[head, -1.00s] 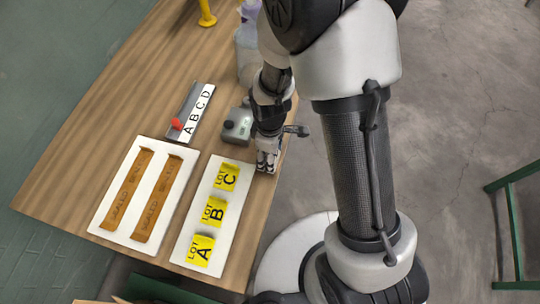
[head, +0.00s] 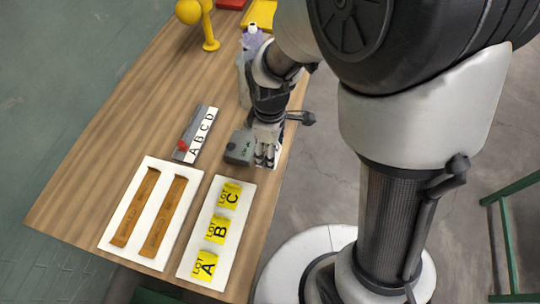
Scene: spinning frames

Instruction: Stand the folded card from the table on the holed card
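My gripper (head: 265,160) points down at the right edge of the table, just right of a small grey container. Its fingers are small and dark, and I cannot tell whether they are open or hold anything. A white card (head: 191,272) carries yellow LOT A (head: 205,265), LOT B (head: 215,229) and LOT C (head: 230,195) pieces. Left of it, a second white card (head: 152,216) bears two brown strips (head: 134,208). I cannot make out which piece is the folded card or which is the holed card; part of the table is hidden behind my gripper.
The grey container (head: 238,148) stands close beside my gripper. A strip lettered ABCD (head: 203,133) with a red piece (head: 182,145) lies to its left. A bottle (head: 253,38) and a yellow stand (head: 209,30) are farther back. The table's left side is bare.

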